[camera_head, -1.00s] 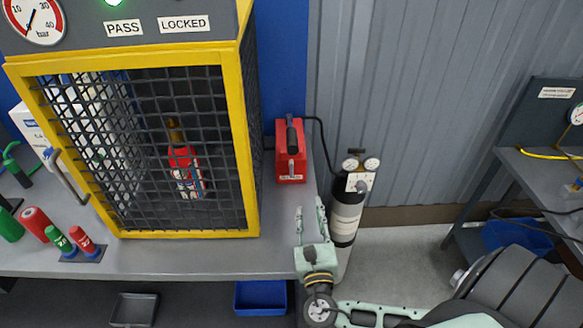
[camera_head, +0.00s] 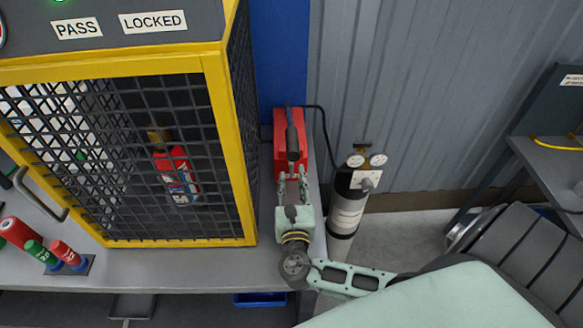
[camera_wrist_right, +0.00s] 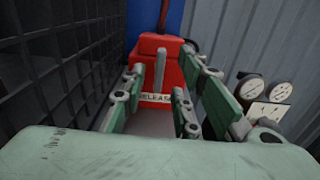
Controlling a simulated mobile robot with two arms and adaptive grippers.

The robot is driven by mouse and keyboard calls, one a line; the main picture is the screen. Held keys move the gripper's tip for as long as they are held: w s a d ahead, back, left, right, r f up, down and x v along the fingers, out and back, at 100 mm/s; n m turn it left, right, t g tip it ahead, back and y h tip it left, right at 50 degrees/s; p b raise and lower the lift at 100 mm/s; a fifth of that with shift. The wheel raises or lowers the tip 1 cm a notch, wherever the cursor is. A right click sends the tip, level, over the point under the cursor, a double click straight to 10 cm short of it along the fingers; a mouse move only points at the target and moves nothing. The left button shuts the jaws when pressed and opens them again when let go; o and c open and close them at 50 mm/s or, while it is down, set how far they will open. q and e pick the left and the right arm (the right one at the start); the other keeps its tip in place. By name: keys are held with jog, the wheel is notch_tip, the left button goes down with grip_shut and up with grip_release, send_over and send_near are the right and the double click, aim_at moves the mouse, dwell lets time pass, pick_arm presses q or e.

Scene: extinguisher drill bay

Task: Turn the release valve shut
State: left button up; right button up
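The release valve (camera_head: 281,128) is a red box on the grey bench, right of the mesh cage, with a dark bar (camera_head: 292,135) on top. In the right wrist view its red body (camera_wrist_right: 147,48) carries a partly covered label reading "RELEA" and an upright grey lever (camera_wrist_right: 160,72). My right gripper (camera_head: 292,182) is at the near side of the box with its fingers pointing at it. In the right wrist view the fingers (camera_wrist_right: 163,80) are apart, one on each side of the lever. I cannot tell whether they touch it. My left gripper is out of view.
The yellow-framed mesh cage (camera_head: 215,150) stands close on the left, with a red extinguisher (camera_head: 176,175) inside. A gas cylinder (camera_head: 346,210) with two gauges stands close on the right. A black hose (camera_head: 322,125) runs from the box to it. Coloured cylinders (camera_head: 68,253) stand at left.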

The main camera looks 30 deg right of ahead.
aim_at(292, 171)
jog(key=x, duration=0.3)
jog(key=shift+w+d+f, duration=0.1)
jog(key=shift+w+d, duration=0.05)
jog(key=shift+w, duration=0.1)
jog(key=shift+w+p, duration=0.1)
jog(key=shift+p, duration=0.2)
jog(key=shift+c, duration=0.3)
jog(key=c, duration=0.5)
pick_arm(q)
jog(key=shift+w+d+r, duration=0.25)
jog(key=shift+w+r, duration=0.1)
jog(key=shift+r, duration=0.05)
pick_arm(e)
grip_shut()
